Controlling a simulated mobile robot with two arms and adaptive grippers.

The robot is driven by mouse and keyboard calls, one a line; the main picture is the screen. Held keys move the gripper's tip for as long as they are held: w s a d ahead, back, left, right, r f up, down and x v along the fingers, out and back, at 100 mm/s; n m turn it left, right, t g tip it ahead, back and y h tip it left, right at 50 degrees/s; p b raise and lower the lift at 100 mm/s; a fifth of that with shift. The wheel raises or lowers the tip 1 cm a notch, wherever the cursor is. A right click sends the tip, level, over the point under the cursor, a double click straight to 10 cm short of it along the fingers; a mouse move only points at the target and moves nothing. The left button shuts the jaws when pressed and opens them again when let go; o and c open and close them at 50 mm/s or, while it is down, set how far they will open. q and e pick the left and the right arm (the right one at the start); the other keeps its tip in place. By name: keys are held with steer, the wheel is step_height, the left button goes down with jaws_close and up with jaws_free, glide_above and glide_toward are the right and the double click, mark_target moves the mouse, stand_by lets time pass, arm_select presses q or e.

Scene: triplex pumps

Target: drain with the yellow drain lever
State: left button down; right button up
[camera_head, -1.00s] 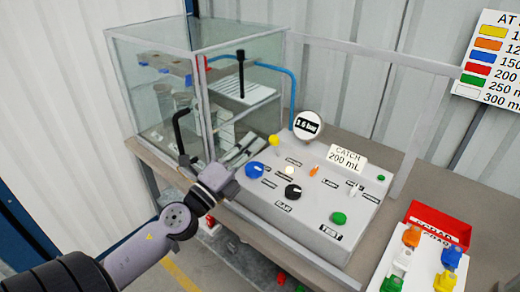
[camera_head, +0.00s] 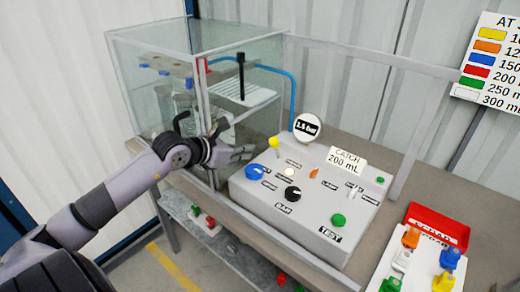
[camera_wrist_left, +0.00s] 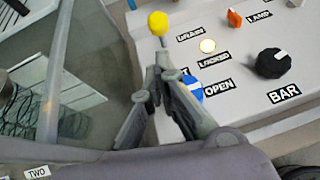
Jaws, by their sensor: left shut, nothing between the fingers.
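The yellow drain lever (camera_head: 274,142) stands at the back left corner of the grey control box (camera_head: 300,215). Its round yellow knob (camera_wrist_left: 158,22) shows at the top of the left wrist view, on a short stem. My left gripper (camera_head: 248,150) is shut and empty, just left of the lever in the head view. In the left wrist view its fingertips (camera_wrist_left: 160,62) meet just below the knob, close to the stem; I cannot tell whether they touch it. My right gripper is not in view.
The blue OPEN knob (camera_head: 255,172) sits close to my left fingers, and the black BAR knob (camera_head: 293,193) is farther right. A glass tank (camera_head: 200,70) stands close behind my left gripper. A red tray (camera_head: 438,225) and coloured pieces lie at the right.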

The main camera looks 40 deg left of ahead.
mark_target(276, 148)
arm_select(q)
steer(key=p+x, duration=0.1)
steer(key=x, duration=0.4)
steer(key=shift+w+r, duration=0.1)
steer(key=shift+x, duration=0.8)
steer(key=shift+p, duration=0.3)
